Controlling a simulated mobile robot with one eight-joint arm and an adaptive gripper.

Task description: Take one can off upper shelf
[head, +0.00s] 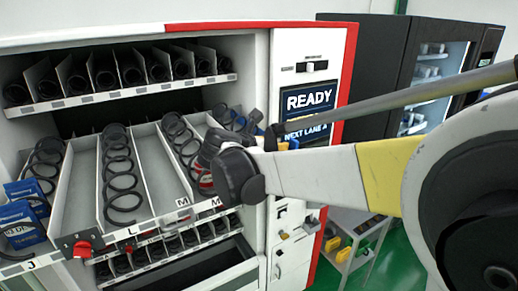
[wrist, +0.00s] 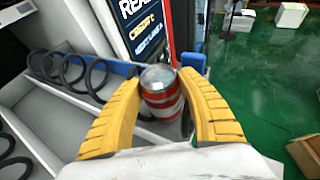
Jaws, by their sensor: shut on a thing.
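In the wrist view, my gripper (wrist: 162,82) has its two yellow fingers closed around a red and silver can (wrist: 162,100). The can is upright between the fingers, with its grey lid facing the camera. The can is over the right end of a shelf tray (wrist: 75,110); I cannot tell whether its base touches the tray. In the head view my wrist covers most of the gripper, over the right side of the pulled-out shelf (head: 155,165) with its spiral coils. The upper shelf (head: 130,90) above it shows a row of dark coils.
Blue boxes (head: 20,225) stand at the left of the pulled-out shelf. A red knob (head: 82,248) is on its front edge. A small cart (head: 350,240) stands on the green floor at right.

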